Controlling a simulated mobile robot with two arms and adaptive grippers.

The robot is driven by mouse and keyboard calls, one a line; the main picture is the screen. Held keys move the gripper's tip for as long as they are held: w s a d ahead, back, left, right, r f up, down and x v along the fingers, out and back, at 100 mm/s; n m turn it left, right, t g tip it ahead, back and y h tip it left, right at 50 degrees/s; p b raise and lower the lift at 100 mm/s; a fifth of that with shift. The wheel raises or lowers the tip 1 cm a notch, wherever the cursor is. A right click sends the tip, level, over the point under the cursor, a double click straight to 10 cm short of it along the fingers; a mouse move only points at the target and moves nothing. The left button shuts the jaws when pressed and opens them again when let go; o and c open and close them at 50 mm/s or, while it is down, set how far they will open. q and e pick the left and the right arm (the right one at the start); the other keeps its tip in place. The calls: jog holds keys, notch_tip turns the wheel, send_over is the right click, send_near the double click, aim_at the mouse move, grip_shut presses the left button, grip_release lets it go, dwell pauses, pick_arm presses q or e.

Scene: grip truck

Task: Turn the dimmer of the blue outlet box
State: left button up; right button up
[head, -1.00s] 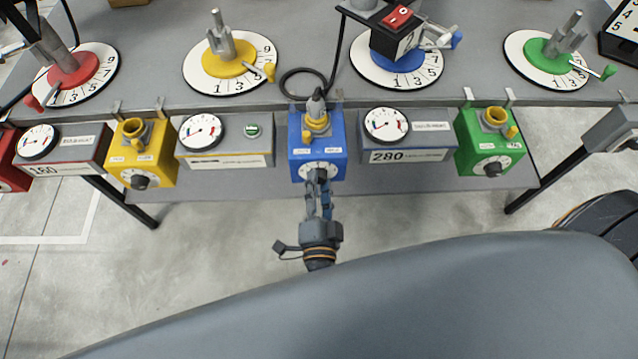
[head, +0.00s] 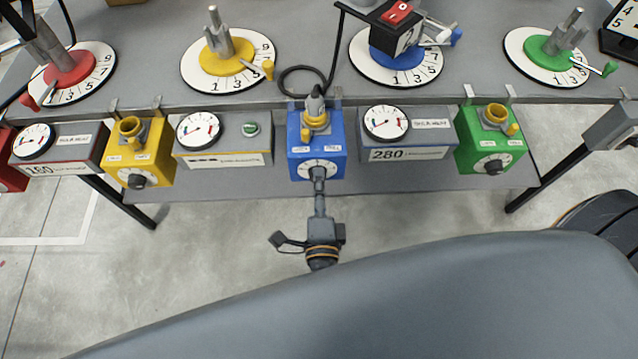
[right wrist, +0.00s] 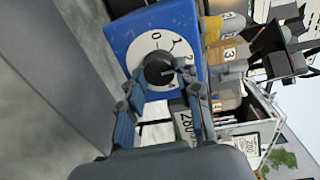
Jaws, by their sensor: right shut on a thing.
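The blue outlet box (head: 302,160) hangs on the table's front edge in the middle of the head view. A plug with a yellow part (head: 316,119) sits on its top. Its black dimmer knob (right wrist: 159,69) is on the front face, on a white dial with 0, 1 and 2 readable in the right wrist view. My right gripper (head: 318,183) is shut on the knob from the front. In the right wrist view, the fingers of my right gripper (right wrist: 158,78) lie on either side of the knob. My left gripper is not in view.
A yellow box (head: 155,160) and a green box (head: 470,145) hang at either side, with gauge boxes (head: 225,145) (head: 408,133) between. A black cable (head: 335,60) lies on the table behind the blue box. The floor in front is clear.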

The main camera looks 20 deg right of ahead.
dwell(0.4)
jog(key=o, duration=1.2)
jog(key=shift+c, duration=0.2)
jog(key=v, duration=1.2)
